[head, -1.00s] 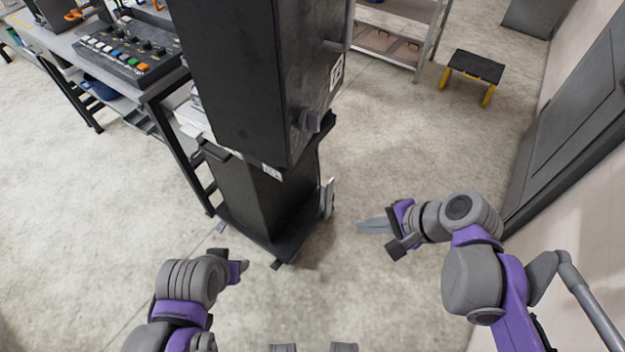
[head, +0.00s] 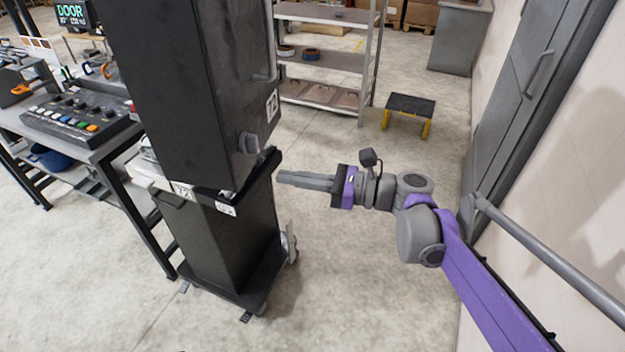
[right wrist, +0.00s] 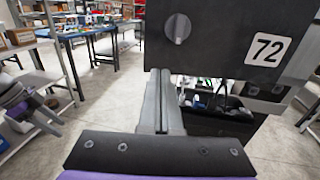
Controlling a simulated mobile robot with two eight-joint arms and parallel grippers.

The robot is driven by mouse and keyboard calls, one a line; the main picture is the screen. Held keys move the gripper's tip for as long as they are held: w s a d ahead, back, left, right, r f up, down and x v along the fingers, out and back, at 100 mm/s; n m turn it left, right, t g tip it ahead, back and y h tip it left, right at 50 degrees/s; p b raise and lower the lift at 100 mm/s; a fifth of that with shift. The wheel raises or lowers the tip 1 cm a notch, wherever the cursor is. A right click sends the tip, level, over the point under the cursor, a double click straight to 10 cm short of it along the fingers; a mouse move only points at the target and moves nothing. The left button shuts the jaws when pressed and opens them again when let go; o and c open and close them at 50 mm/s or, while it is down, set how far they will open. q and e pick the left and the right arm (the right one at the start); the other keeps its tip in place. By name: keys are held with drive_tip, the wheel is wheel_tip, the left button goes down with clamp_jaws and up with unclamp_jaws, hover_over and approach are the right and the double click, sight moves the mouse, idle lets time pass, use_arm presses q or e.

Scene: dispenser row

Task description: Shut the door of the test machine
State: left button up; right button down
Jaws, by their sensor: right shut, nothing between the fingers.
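The test machine (head: 175,110) is a tall black cabinet on a black pedestal at left centre in the head view. Its narrower right face carries a long grey handle, a "72" label and a grey knob (head: 249,142). In the right wrist view the knob (right wrist: 178,28) and label (right wrist: 268,49) are on a dark panel across the top. I cannot tell how far this door panel stands open. My right gripper (head: 280,178) is shut and empty, pointing left just right of and below the knob, seemingly apart from it. Its fingers (right wrist: 161,85) point towards the panel's lower edge.
A workbench with a button console (head: 75,115) stands left of the machine. A screen (head: 73,14) there reads "DOOR". A shelf rack (head: 325,60) and a black-and-yellow step stool (head: 410,104) stand behind. A wall with a grey door (head: 520,90) bounds the right. Open floor lies between.

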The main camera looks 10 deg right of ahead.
sight(242, 171)
drive_tip(key=x, duration=0.7)
